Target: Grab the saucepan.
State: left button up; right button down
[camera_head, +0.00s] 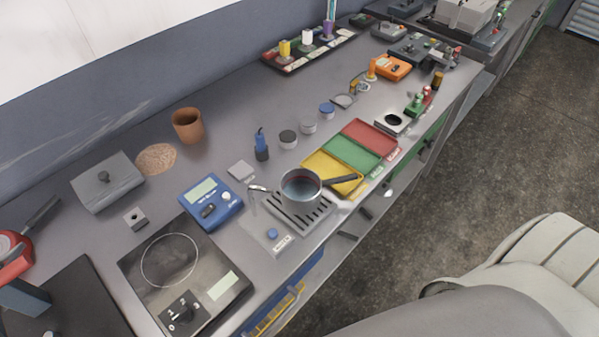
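The saucepan (301,194) is a small grey pan with a dark interior. It stands upright on a slotted grey drain grate (308,223) near the counter's front edge. Its dark handle (342,181) points right, over the front end of the yellow tray. A thin metal faucet (258,189) stands just left of the pan. Neither of my grippers shows in the head view, and nothing is seen holding the pan.
A black hot plate (150,293) and a blue meter (211,203) are to the left. Red (370,137), green (351,153) and yellow (322,168) trays lie right of and behind the pan.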

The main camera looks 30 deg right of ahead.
aim_at(301, 188)
jog(key=k+l+u, duration=0.2)
jog(key=l, duration=0.4)
jog(key=k+l+u, duration=0.2)
jog(key=k+l, duration=0.3)
jog(key=k+l+u, duration=0.2)
jog(key=k+l, duration=0.2)
jog(key=l, duration=0.15)
jog(key=i+j, duration=0.45)
